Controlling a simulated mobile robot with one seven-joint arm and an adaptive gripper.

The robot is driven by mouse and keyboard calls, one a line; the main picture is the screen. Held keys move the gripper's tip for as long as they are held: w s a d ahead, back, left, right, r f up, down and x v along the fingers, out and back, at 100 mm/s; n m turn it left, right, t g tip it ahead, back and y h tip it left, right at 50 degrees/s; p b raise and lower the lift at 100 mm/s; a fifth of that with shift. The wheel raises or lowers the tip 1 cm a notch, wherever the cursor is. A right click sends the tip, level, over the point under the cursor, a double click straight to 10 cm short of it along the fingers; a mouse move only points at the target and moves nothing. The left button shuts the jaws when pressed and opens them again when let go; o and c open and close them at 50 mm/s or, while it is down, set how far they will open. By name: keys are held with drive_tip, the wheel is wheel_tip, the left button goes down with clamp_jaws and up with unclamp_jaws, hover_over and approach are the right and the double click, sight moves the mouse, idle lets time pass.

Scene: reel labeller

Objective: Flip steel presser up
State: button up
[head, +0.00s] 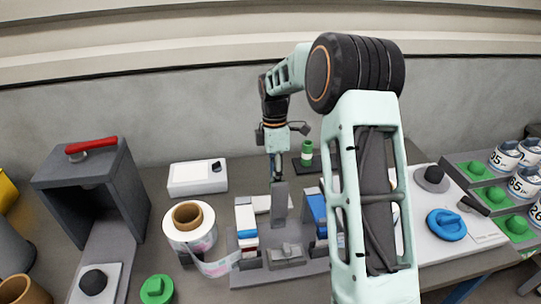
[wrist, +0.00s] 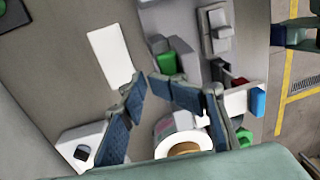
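The steel presser looks to be the flat grey plate (head: 280,203) standing nearly upright over the labeller's grey base plate (head: 262,277), in the middle of the head view. My gripper (head: 277,180) points down at the plate's top edge; I cannot tell whether they touch. In the wrist view my gripper's blue-padded fingers (wrist: 148,82) converge until their tips nearly meet, with nothing visible held between them. I cannot pick out the presser for certain in the wrist view. A grey block (head: 286,256) sits on the base in front of the plate.
A label roll (head: 188,226) stands left of the base; it also shows in the wrist view (wrist: 184,142). A white box with a black knob (head: 198,178) is behind it. A dark housing with a red handle (head: 92,175) stands far left. My arm hides the area right of the labeller.

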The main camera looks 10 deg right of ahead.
drive_tip(key=w+r+p, duration=0.1)
drive_tip(key=w+p, duration=0.1)
drive_tip(key=w, duration=0.7)
drive_tip(key=shift+w, duration=0.25)
idle(0.4)
drive_tip(key=shift+r, duration=0.2)
wheel_tip(320, 180, up, 12)
drive_tip(key=w, duration=0.1)
drive_tip(key=shift+w+f, duration=0.15)
drive_tip(key=shift+w, duration=0.1)
idle(0.5)
